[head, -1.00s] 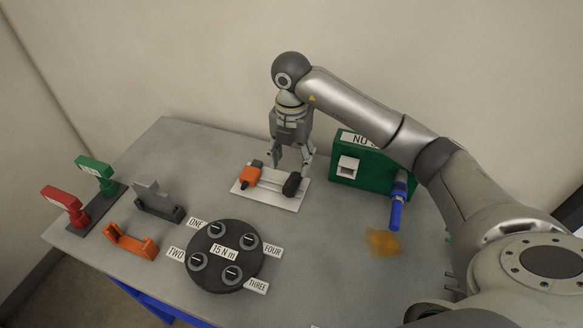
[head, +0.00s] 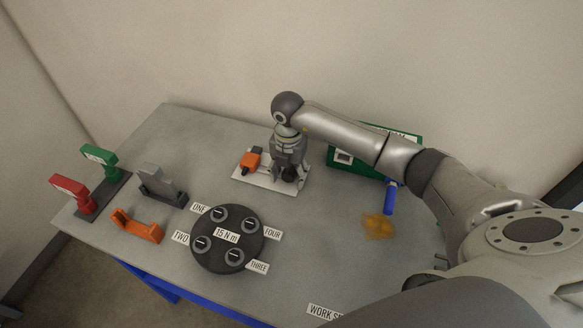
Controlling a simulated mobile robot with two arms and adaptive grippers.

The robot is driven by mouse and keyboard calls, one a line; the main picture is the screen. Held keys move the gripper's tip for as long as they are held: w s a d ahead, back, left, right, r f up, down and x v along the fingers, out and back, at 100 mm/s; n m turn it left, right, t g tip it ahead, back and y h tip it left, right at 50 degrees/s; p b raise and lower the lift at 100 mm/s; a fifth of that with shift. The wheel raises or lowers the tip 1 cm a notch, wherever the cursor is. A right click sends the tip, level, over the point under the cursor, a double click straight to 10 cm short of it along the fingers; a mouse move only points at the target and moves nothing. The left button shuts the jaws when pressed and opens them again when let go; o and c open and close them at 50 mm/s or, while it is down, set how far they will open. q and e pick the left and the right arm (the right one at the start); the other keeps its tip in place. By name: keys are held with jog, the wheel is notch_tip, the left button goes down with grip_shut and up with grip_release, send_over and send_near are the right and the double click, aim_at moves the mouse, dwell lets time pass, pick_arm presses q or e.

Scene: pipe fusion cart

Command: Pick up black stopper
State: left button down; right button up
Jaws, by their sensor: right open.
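The black stopper (head: 289,174) is at the right end of a white plate (head: 266,184) on the grey table. My right gripper (head: 283,181) is open and pointing down, low over the plate, with its fingers at the stopper. The gripper covers part of the stopper, and I cannot tell whether the fingers touch it. An orange and black piece (head: 250,160) sits at the left end of the same plate. My left gripper is not in view.
A round black disc (head: 214,260) with several labelled fittings is in front. Red (head: 70,190) and green (head: 100,156) stands, a grey bracket (head: 158,184) and an orange bracket (head: 137,227) are at left.

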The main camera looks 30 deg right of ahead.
jog(key=shift+r, duration=0.1)
jog(key=c, duration=1.1)
